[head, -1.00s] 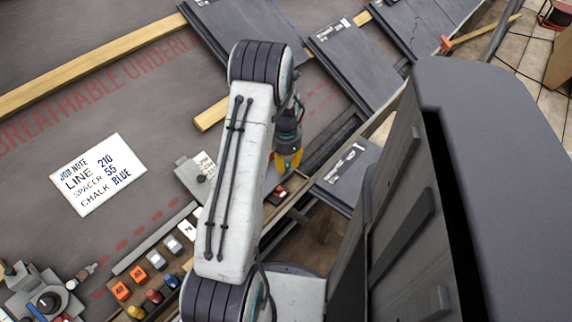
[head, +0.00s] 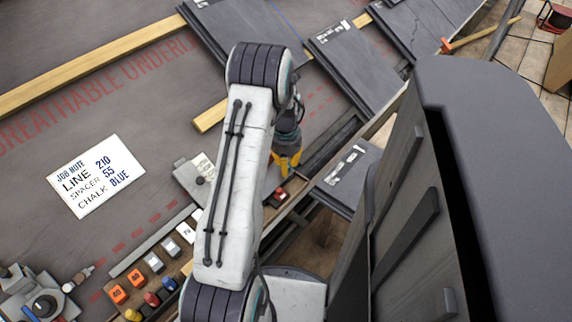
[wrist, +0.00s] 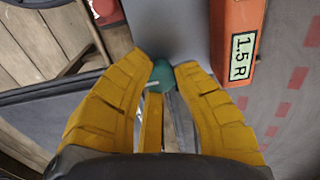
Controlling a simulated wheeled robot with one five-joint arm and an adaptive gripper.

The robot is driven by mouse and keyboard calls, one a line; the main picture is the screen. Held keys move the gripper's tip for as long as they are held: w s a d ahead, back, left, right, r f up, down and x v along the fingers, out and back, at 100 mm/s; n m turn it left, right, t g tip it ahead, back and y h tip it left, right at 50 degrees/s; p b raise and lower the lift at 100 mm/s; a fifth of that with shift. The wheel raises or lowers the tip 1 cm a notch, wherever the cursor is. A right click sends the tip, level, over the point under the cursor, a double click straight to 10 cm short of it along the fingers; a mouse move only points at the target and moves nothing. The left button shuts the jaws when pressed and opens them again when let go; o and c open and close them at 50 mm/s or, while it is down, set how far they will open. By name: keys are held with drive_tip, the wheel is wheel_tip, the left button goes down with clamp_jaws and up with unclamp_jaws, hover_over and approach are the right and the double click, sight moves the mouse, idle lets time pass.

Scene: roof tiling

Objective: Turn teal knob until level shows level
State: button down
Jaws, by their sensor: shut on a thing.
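The teal knob (wrist: 161,74) shows in the wrist view between the tips of my yellow-fingered gripper (wrist: 163,72). The fingers are shut on the knob from both sides, and a small pale pointer juts from its left side. In the head view my gripper (head: 287,163) points down near the roof edge, and the knob is hidden there.
An orange block marked 1.5 R (wrist: 240,45) stands just right of the knob in the wrist view. In the head view a job note (head: 97,176) lies at left, slate tiles (head: 355,58) lie at the back, and coloured chalks and spacers sit at the lower left.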

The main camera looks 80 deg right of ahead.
drive_tip(key=c, duration=0.9)
unclamp_jaws()
drive_tip(key=shift+r, duration=0.1)
wheel_tip(320, 180, up, 12)
drive_tip(key=shift+a, duration=0.15)
